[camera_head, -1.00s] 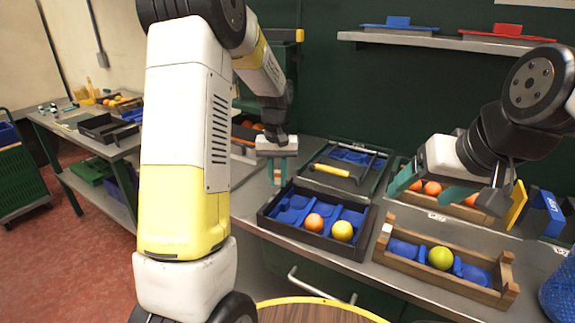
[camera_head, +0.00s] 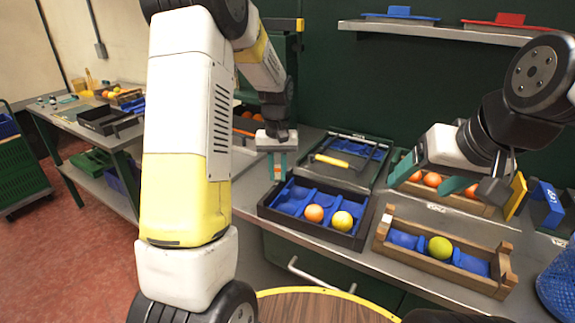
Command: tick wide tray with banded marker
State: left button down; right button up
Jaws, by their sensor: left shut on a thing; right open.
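My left gripper (camera_head: 278,170) points down just behind the dark tray (camera_head: 350,241), near its back left corner. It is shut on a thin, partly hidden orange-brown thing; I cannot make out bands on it. The dark tray has blue compartments and holds an orange fruit (camera_head: 314,213) and a yellow fruit (camera_head: 342,221). A wooden crate (camera_head: 430,271) to its right has a blue insert and holds a yellow-green fruit (camera_head: 440,247). I cannot tell which is the wide tray. My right gripper (camera_head: 432,180) is open and empty above the counter, behind the wooden crate.
Behind the dark tray lies another dark tray (camera_head: 352,178) with a yellow bar (camera_head: 332,160) across it. Oranges (camera_head: 432,179) sit in a crate behind my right gripper. A blue box (camera_head: 547,204) and blue mesh basket (camera_head: 557,290) stand at right. A shelf (camera_head: 440,35) overhangs the back.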

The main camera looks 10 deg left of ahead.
aim_at(278, 163)
pick_arm(q)
jog(key=shift+f, duration=0.55)
dwell(1.2)
jog(key=shift+w+d, duration=0.25)
jog(key=shift+w, duration=0.5)
jog(key=shift+s+a+r, duration=0.15)
jog(key=shift+s+a, duration=0.05)
jog(key=shift+s, duration=0.35)
dwell(0.7)
jog(key=shift+r, duration=3.5)
jog(key=shift+s, duration=0.1)
